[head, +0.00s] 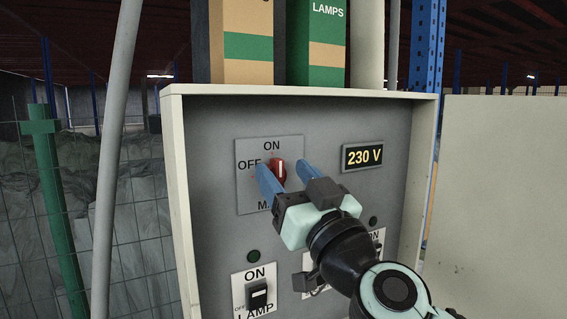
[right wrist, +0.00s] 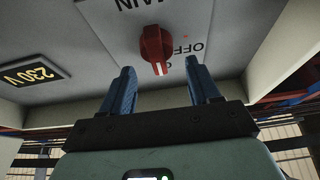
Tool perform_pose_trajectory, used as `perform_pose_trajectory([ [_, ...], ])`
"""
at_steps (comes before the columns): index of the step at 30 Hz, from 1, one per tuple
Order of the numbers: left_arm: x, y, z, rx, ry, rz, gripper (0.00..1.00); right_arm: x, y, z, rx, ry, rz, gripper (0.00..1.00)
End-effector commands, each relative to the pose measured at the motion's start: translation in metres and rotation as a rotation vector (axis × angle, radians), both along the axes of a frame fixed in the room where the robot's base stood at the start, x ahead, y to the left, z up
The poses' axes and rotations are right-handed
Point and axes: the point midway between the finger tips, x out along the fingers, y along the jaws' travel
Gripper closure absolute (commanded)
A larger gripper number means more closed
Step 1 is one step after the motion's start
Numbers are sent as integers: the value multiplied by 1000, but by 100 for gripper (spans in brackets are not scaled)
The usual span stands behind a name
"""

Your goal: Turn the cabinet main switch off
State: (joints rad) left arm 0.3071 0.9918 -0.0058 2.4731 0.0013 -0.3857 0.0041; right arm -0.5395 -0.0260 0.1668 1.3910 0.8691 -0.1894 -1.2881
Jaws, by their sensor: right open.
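The main switch is a red rotary knob (head: 279,173) on a grey plate (head: 247,196) inside the open cabinet. ON is printed above it and OFF to its left. Its white mark points up, at ON. It also shows in the right wrist view (right wrist: 156,44), upside down, with the mark towards the gripper. My right gripper (head: 285,169) is open, its blue fingers on either side of the knob in the head view. In the right wrist view the fingertips (right wrist: 160,67) stand around the knob's near end, with gaps on both sides. My left gripper is not in view.
A 230 V display (head: 362,157) is right of the switch. A black lamp switch (head: 257,295) sits at the lower left, and another is partly hidden by my right arm. The cabinet door (head: 500,200) stands open at right. Mesh fencing is at left.

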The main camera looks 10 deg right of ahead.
Motion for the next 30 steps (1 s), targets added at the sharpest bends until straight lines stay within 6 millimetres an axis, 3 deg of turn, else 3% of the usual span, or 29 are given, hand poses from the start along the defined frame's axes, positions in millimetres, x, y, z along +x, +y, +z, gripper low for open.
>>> perform_pose_trajectory([
  [4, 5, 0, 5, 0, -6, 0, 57, 10, 5, 6, -2, -2, 0, 39],
  [14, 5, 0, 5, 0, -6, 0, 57, 13, 6, 5, -1, 0, 0, 39],
  [19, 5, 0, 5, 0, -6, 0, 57, 13, 5, 5, -1, 0, 0, 93],
  [30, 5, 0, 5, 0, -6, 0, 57, 13, 5, 5, -40, -16, -1, 93],
])
